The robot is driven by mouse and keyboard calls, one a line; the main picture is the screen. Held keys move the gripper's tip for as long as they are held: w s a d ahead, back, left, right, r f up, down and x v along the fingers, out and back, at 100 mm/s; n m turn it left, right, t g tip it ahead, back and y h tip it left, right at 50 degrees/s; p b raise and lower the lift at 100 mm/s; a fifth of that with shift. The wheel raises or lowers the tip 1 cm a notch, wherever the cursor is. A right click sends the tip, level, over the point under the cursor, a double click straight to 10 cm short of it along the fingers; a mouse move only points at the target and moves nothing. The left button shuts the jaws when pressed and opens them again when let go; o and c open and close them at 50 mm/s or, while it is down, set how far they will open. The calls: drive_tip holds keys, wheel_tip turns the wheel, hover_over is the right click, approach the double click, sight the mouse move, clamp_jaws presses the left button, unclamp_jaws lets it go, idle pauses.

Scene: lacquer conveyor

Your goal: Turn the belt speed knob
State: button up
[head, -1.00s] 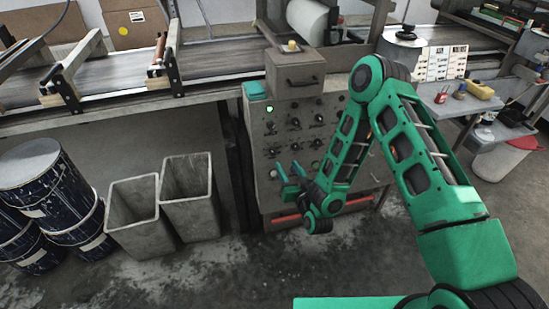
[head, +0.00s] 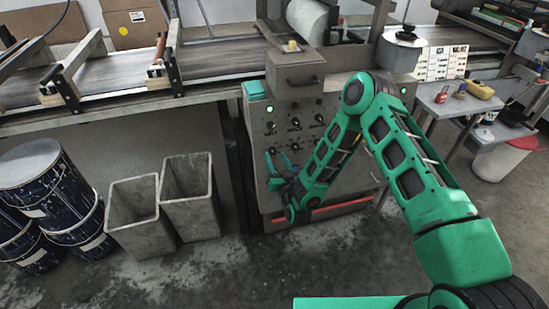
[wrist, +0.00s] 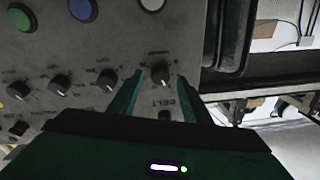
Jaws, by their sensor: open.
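The grey control panel (head: 296,135) bears rows of black knobs. In the wrist view, a black knob (wrist: 160,73) shows between the fingertips of my gripper (wrist: 160,78), one finger on either side. Lettering that reads BELT (wrist: 169,103) lies on the panel just below this knob in the picture, and a dark knob (wrist: 165,115) is partly hidden beyond my gripper's body. I cannot tell whether the fingers touch the knob. In the head view, my gripper (head: 278,162) is open at the left side of the panel, covering part of the lower knobs.
Several other black knobs (wrist: 60,84) and green, blue and white buttons (wrist: 83,9) are close by. Two grey bins (head: 188,200) and dark drums (head: 50,200) stand on the floor to the left. The conveyor (head: 225,58) runs above.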

drive_tip(key=shift+w+a, duration=0.2)
drive_tip(key=shift+w, duration=0.45)
drive_tip(key=c, duration=1)
drive_tip(key=shift+c, duration=0.2)
drive_tip(key=shift+n, duration=0.3)
drive_tip(key=n+y, duration=0.1)
drive_tip(key=n, duration=0.4)
drive_tip(key=shift+r+g, duration=0.1)
drive_tip(key=shift+g, duration=0.2)
drive_tip(key=n, duration=0.5)
drive_tip(key=shift+w+d+g+y, duration=0.1)
drive_tip(key=shift+d+g+y, duration=0.05)
drive_tip(key=shift+g+y, duration=0.25)
drive_tip(key=shift+n, duration=0.4)
drive_tip(key=shift+r, duration=0.1)
